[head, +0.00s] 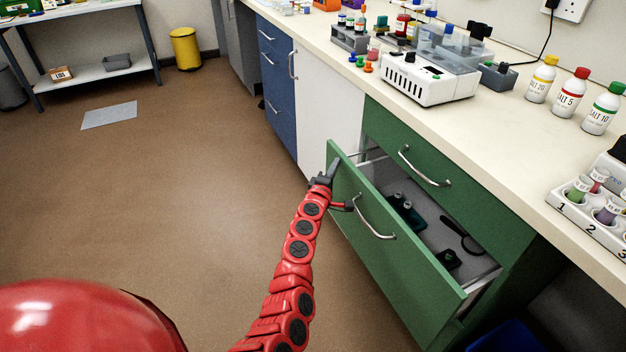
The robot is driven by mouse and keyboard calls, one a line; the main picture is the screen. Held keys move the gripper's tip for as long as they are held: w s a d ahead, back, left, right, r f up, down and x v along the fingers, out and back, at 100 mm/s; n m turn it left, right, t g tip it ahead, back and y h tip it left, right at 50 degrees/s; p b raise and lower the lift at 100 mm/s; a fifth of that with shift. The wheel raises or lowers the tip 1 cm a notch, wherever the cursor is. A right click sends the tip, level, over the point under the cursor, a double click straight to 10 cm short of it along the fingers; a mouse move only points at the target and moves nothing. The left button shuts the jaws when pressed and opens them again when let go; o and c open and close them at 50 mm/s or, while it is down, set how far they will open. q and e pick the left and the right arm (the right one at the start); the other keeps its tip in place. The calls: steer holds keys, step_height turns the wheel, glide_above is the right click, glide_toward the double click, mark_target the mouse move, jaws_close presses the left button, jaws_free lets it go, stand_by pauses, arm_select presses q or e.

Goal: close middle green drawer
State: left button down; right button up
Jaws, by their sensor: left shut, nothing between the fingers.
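The middle green drawer (375,262) is pulled out from the green cabinet, and its inside shows. It has a curved metal handle (374,221) on its front. Inside lie dark items (405,212) and a black magnifier-like tool (462,238). My left gripper (335,172) is shut and empty at the upper left edge of the drawer front. I cannot tell whether it touches the front. My right gripper is not in view.
A closed green drawer (430,165) sits above the open one. The cream worktop (470,110) carries a white device (428,82), several labelled bottles and a numbered rack (590,222). Blue drawers (277,85) stand further back. The brown floor (180,190) at left is mostly clear.

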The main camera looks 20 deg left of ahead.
arm_select(q)
steer(key=w+d+b, duration=0.7)
steer(key=w+d, duration=0.1)
steer(key=w, duration=0.2)
steer(key=shift+d+r, duration=0.15)
steer(key=shift+d, duration=0.2)
steer(key=shift+w+d, duration=0.1)
